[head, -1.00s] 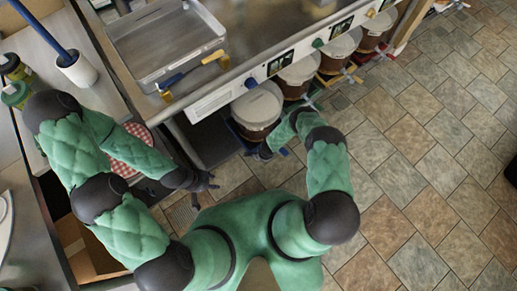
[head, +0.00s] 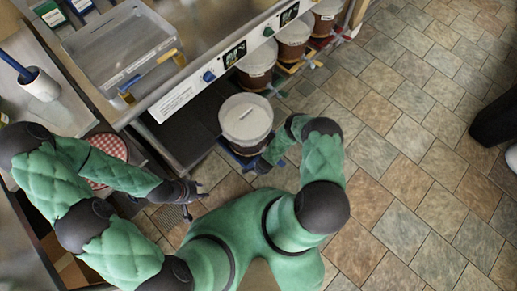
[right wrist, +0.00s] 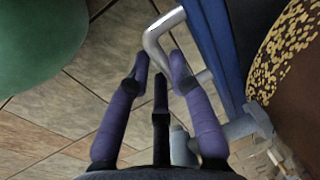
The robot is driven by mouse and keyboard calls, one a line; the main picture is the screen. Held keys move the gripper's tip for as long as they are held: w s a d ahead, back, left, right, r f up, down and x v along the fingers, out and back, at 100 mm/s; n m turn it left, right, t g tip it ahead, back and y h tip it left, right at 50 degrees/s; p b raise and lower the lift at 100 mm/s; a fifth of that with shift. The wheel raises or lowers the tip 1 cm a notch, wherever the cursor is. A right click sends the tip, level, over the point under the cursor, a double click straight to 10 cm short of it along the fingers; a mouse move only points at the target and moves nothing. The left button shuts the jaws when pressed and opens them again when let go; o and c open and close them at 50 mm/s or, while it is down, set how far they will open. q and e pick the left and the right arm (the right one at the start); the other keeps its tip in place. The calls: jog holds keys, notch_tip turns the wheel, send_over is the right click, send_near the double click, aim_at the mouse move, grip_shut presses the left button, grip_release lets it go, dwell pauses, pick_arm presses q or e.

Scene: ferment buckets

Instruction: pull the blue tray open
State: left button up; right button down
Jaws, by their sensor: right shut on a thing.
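The blue tray (head: 229,152) sits low under a white-lidded brown bucket (head: 246,122), in front of the counter's front edge and clear of the other buckets' row. Its blue side also shows in the right wrist view (right wrist: 212,45), with a pale metal handle (right wrist: 162,30). My right gripper (head: 262,165) is at the tray's near side. In the right wrist view its fingers (right wrist: 160,75) are shut on the handle. My left gripper (head: 195,200) is open and empty, to the left of the tray above the floor.
More lidded buckets (head: 257,66) stand on coloured trays beneath the counter's edge. A clear bin (head: 120,50) is on the counter. A red-checked round lid (head: 107,158) lies at left. The tiled floor (head: 400,165) is open to the right; a dark object (head: 496,118) stands at the far right.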

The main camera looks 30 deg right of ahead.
jog(key=shift+s, duration=0.1)
jog(key=c, duration=1.1)
grip_release()
notch_tip(320, 180, up, 12)
jog(key=s, duration=0.2)
jog(key=shift+d, duration=0.35)
jog(key=shift+f, duration=0.15)
